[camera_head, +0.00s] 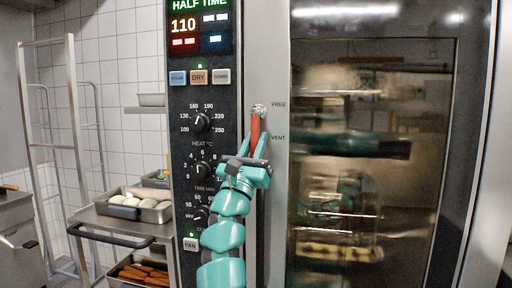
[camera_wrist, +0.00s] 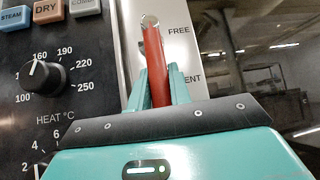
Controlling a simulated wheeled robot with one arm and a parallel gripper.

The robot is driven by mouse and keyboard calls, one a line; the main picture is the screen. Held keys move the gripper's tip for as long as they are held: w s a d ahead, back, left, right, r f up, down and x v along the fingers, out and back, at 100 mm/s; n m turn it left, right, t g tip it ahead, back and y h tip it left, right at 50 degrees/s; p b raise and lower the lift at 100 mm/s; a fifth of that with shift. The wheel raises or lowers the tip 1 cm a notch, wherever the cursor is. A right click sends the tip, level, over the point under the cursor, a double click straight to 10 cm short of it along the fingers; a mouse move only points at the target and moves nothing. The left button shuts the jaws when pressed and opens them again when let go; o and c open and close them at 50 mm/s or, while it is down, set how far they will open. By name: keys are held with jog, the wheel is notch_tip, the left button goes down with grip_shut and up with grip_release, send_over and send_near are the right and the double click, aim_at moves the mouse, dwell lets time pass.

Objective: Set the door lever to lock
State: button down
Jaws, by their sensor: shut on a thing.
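The door lever (camera_head: 255,126) is a red-orange bar on the silver strip between the control panel and the glass door. It hangs down from a metal pivot at its upper end, close to vertical. The lever also shows in the wrist view (camera_wrist: 153,62), tilted slightly. My gripper (camera_head: 256,146) is shut on the lever's lower part, with one teal finger on each side; the fingers also show in the wrist view (camera_wrist: 157,74). The label FREE (camera_head: 278,105) is beside the pivot, and VENT (camera_head: 278,138) is lower, beside the fingers. I see no LOCK label; my arm covers the strip below.
The control panel (camera_head: 182,130) with knobs and buttons is close on the left. The glass oven door (camera_head: 425,180) is on the right, with racks inside. Trays (camera_head: 100,208) of food stand on a metal cart at lower left. A metal rack frame (camera_head: 75,130) stands behind.

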jog(key=c, duration=1.3)
grip_release()
jog(key=shift+a+f, duration=0.1)
jog(key=b+v, duration=0.1)
jog(key=v, duration=1.6)
jog(key=shift+s, duration=0.15)
